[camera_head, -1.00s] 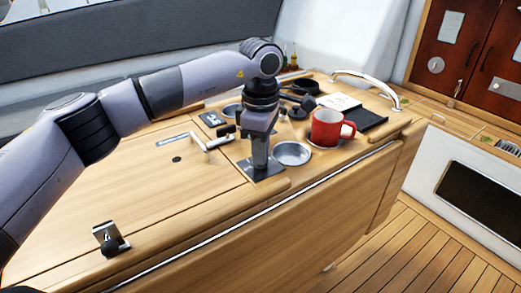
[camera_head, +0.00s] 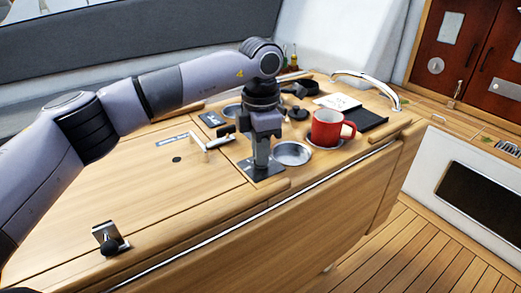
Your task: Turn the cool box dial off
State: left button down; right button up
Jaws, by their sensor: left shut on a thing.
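My left gripper (camera_head: 261,158) points straight down over a small dark square plate (camera_head: 267,174) on the wooden counter. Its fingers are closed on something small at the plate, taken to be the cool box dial. The dial itself is hidden by the fingers, so its setting cannot be read. My right gripper is not in view.
A shallow metal cup holder (camera_head: 292,153) lies just right of the gripper. A red mug (camera_head: 328,128) stands further right. A metal handle (camera_head: 207,146) is left of the gripper, and a latch (camera_head: 107,238) sits at front left. The counter's left part is mostly clear.

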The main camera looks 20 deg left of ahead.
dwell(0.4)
pick_arm(q)
jog(key=c, duration=1.2)
grip_release()
jog(key=shift+r, duration=0.1)
notch_tip(320, 180, up, 7)
jog(key=shift+r+b, duration=0.1)
jog(key=shift+b, duration=0.25)
